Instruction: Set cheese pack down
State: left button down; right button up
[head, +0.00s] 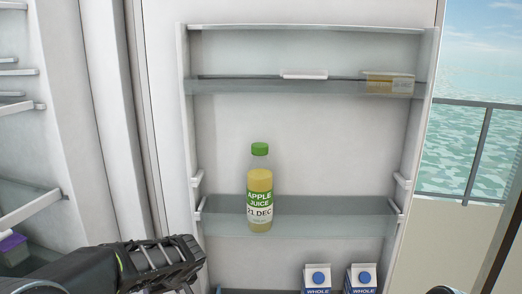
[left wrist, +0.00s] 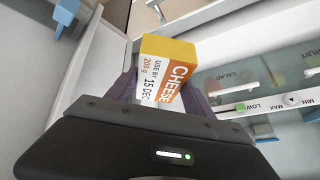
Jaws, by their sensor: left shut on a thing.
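The cheese pack (left wrist: 168,68) shows in the left wrist view, with a yellow top and an orange and white label. My left gripper (left wrist: 163,88) is shut on it, with its dark purple fingers at either side of the pack. The pack is tilted in this view, and I cannot tell whether it touches anything below. My right gripper is not in view.
The open fridge door has an apple juice bottle (head: 260,190) on its middle shelf (head: 345,222), with free room beside it. Two milk cartons (head: 317,279) stand below; a yellowish tub (head: 388,83) sits above. A purple-topped item (head: 12,242) is at lower left. A control panel (left wrist: 265,100) shows in the wrist view.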

pick_arm(q)
jog(key=s+d+f+m+h, duration=0.1)
jog(key=m, duration=0.1)
jog(key=s+d+f+m+t, duration=0.1)
jog(key=d+f, duration=0.1)
jog(key=shift+s+d+m+h, duration=0.15)
jog(key=shift+d+m+h, duration=0.05)
jog(key=shift+m+h, duration=0.2)
jog(key=s, duration=0.1)
jog(key=s+d+m+h, duration=0.1)
jog(key=s, duration=0.1)
jog(key=s+d+m, duration=0.1)
jog(key=shift+s+f+t, duration=0.2)
jog(key=shift+f+t, duration=0.1)
jog(key=shift+f, duration=0.1)
dwell(0.5)
